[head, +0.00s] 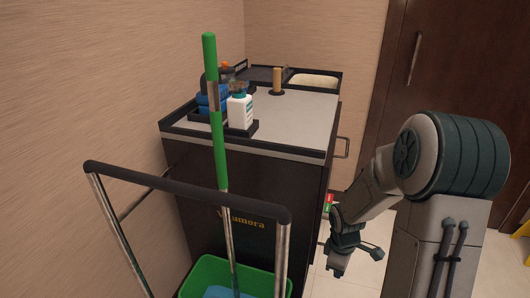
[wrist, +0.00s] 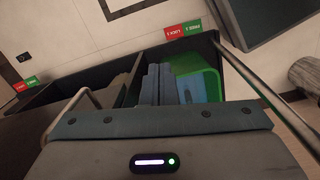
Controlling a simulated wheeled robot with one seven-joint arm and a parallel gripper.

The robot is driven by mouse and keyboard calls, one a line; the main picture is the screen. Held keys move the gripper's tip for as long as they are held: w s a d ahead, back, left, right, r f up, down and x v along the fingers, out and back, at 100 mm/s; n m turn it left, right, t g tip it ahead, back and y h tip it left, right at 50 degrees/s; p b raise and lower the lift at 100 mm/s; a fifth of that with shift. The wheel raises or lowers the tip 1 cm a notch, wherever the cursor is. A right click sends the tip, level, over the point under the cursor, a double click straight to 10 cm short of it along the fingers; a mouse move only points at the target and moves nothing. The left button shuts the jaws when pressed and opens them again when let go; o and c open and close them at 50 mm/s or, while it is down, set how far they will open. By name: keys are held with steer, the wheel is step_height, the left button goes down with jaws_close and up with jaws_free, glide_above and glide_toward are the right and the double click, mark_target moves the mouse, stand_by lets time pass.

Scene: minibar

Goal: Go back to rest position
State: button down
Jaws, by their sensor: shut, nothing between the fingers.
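My arm shows at the right of the head view, bent down beside the cart (head: 255,195). My gripper (head: 338,268) hangs low, just right of the cart's dark front, above the tiled floor. It is shut and holds nothing.
A push bar (head: 190,190) and a green-handled pole (head: 216,130) stand at the cart's near end, over a green bucket (head: 205,275). Bottles (head: 240,108) and a tray stand on the cart top. A brown door (head: 440,70) is behind my arm.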

steer(key=s+a+r+m+t+p, duration=0.1)
steer(key=s+r+m+p, duration=0.3)
steer(key=r, duration=0.8)
steer(key=s+a+r+m+t+p, duration=0.1)
steer(key=s+r+m+p, duration=0.3)
steer(key=r, duration=0.9)
steer(key=s+a+r+m+t+p, duration=0.1)
steer(key=s+a+r+m+p, duration=0.2)
steer(key=r, duration=0.9)
steer(key=s+m+p, duration=0.1)
steer(key=s+p, duration=0.2)
steer(key=p, duration=0.1)
steer(key=shift+a+r+y, duration=0.15)
steer(key=shift+a+y, duration=0.1)
steer(key=shift+y, duration=0.15)
